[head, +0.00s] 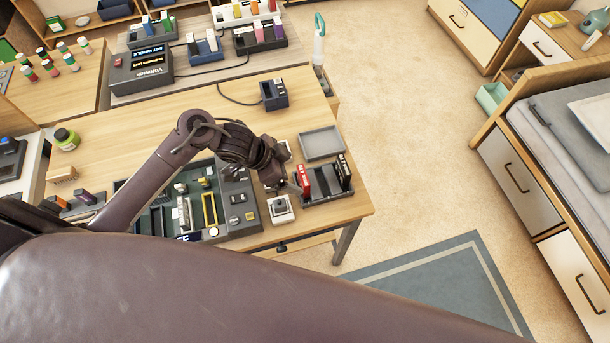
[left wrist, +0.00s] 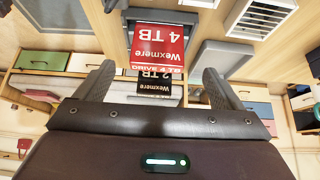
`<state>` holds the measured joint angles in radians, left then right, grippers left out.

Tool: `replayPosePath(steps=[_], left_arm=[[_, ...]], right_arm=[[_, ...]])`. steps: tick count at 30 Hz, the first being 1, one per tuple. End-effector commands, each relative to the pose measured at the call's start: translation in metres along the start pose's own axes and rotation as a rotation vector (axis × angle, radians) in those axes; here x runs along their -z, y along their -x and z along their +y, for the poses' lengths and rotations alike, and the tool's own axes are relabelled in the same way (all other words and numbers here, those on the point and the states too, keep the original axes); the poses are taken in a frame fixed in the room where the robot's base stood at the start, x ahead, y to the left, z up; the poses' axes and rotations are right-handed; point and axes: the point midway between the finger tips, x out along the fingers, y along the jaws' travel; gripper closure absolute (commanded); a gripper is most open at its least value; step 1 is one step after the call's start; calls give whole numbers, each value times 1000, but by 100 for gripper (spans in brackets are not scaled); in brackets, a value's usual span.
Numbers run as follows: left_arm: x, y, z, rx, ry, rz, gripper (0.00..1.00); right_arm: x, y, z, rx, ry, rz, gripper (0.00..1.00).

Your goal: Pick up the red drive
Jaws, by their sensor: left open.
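The red drive (head: 304,181) stands upright in a dark tray (head: 326,196) at the right end of the wooden table. In the left wrist view the red drive (left wrist: 158,45), labelled "Wexmere 4 TB", is just beyond my fingertips, near the middle of the gap. A black drive (head: 344,172) stands to its right in the tray; in the left wrist view the black drive (left wrist: 158,86), labelled "2 TB", shows behind the red one. My left gripper (head: 287,184) is open beside the red drive, partly hidden by my arm. Its fingers also show in the left wrist view (left wrist: 153,85). My right gripper is not visible.
An empty grey tray (head: 321,143) lies behind the drive tray. A small white box with a dark top (head: 281,208) sits to its left, near the grey electronics unit (head: 240,212). A dark blue dock (head: 274,95) stands farther back.

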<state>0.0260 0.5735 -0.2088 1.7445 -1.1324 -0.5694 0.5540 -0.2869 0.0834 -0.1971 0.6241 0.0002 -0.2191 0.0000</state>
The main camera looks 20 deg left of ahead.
Motion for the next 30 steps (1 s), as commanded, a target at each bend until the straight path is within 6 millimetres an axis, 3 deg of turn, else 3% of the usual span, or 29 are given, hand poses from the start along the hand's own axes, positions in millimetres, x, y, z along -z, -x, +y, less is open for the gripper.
replayPosePath(steps=[7, 12, 17, 21, 30], left_arm=[[7, -32, 3, 0, 4, 2, 11], [7, -54, 3, 3, 1, 1, 11], [6, -60, 3, 4, -1, 0, 11], [6, -59, 3, 4, -1, 0, 11], [6, -59, 3, 4, -1, 0, 50]], right_arm=[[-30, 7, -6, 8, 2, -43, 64], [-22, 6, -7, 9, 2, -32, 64], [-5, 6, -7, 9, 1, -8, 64], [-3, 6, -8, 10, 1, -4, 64], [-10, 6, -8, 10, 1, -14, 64]])
